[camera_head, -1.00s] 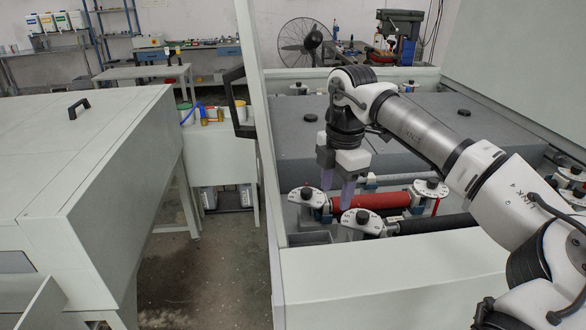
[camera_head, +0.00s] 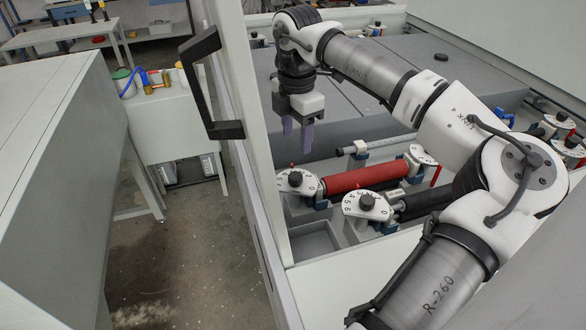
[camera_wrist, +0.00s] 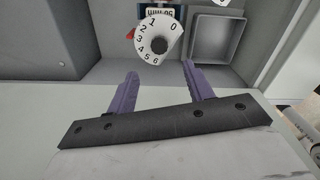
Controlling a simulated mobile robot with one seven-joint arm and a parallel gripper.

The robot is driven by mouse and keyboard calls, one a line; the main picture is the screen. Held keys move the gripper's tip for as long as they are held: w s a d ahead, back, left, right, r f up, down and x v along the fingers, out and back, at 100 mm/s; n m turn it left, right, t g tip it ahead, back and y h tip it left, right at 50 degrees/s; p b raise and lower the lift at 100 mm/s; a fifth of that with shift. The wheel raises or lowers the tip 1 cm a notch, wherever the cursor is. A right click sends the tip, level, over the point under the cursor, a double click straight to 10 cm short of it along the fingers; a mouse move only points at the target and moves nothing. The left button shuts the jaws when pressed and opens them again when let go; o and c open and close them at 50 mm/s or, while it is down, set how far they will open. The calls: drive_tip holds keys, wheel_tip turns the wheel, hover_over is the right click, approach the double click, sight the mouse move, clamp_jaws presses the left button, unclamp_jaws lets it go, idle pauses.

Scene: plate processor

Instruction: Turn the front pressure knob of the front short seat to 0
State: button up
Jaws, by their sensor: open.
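Two white numbered dials with black knobs stand at the left ends of the rollers in the head view. The nearer knob (camera_head: 367,202) is beside the black roller (camera_head: 425,203); the farther knob (camera_head: 295,179) is beside the red roller (camera_head: 365,178). The wrist view shows one dial (camera_wrist: 147,36), marked 0 to 6, with its black knob (camera_wrist: 159,46); I cannot tell which dial it is, nor read the knob's setting. My gripper (camera_head: 298,138) is open and empty, fingers pointing down, apart from both knobs. Its purple fingers also show in the wrist view (camera_wrist: 164,84), short of the dial.
A black handle (camera_head: 208,85) on an upright panel stands left of my gripper. A grey recessed tray (camera_head: 313,242) lies in front of the farther dial; a square tray (camera_wrist: 217,38) shows right of the dial in the wrist view. More dials (camera_head: 560,120) are at the far right.

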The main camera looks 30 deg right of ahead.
sight(296, 175)
wheel_tip(296, 175, down, 11)
drive_tip(key=b, duration=0.4)
drive_tip(key=shift+f+b, duration=0.15)
drive_tip(key=shift+b, duration=0.2)
drive_tip(key=shift+c, duration=0.4)
drive_tip(key=c, duration=0.9)
